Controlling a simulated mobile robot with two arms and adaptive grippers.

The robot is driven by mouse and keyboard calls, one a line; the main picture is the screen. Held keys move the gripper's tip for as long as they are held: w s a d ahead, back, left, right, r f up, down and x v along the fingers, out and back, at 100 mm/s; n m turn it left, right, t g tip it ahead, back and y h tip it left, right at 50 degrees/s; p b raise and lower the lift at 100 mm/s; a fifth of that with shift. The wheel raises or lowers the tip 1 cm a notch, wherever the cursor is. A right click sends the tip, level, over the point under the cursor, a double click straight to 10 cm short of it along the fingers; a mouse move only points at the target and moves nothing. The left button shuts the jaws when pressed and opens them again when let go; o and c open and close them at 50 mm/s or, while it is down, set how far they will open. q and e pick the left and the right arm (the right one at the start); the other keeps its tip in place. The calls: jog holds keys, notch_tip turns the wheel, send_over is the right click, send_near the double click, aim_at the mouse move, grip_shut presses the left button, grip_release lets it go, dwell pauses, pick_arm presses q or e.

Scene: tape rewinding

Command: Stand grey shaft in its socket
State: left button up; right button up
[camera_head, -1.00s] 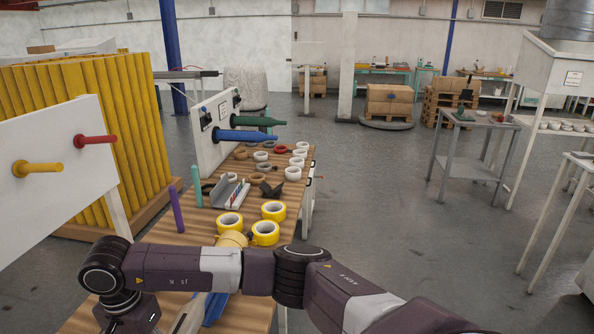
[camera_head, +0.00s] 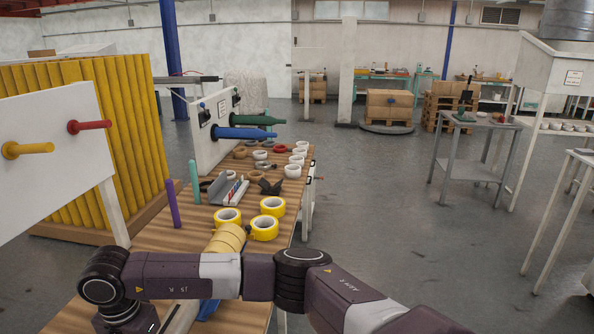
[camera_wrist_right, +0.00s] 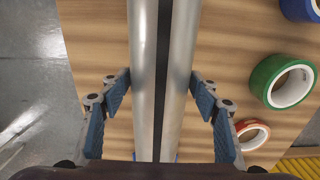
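My right arm crosses the bottom of the head view, its wrist at lower left; its gripper is hidden there. In the right wrist view my right gripper (camera_wrist_right: 161,80) has its blue-padded fingers against both sides of a long grey shaft (camera_wrist_right: 143,60) with a dark lengthwise strip. A pale slanted piece in the head view (camera_head: 182,317), partly cut off, may be this shaft. Its socket cannot be made out. A purple shaft (camera_head: 172,204) and a teal shaft (camera_head: 195,183) stand upright on the wooden table (camera_head: 160,233). My left gripper is not in view.
Yellow tape rolls (camera_head: 264,229) lie close beyond my arm, with white rolls (camera_head: 292,171) farther back. Blue (camera_head: 243,132) and green (camera_head: 237,119) shafts jut from a white panel.

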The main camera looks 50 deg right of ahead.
jog(key=c, duration=1.3)
jog(key=shift+w+r, duration=0.1)
jog(key=shift+r, duration=0.05)
jog(key=shift+r+b, duration=0.1)
jog(key=shift+b, duration=0.2)
jog(key=shift+w, duration=0.1)
jog(key=shift+w+d+b, duration=0.45)
jog(key=shift+d, duration=0.3)
jog(key=shift+w+d+b, duration=0.45)
jog(key=shift+d, duration=0.25)
jog(key=shift+r, duration=0.1)
jog(key=shift+r+p, duration=1.55)
jog(key=shift+r, duration=1.85)
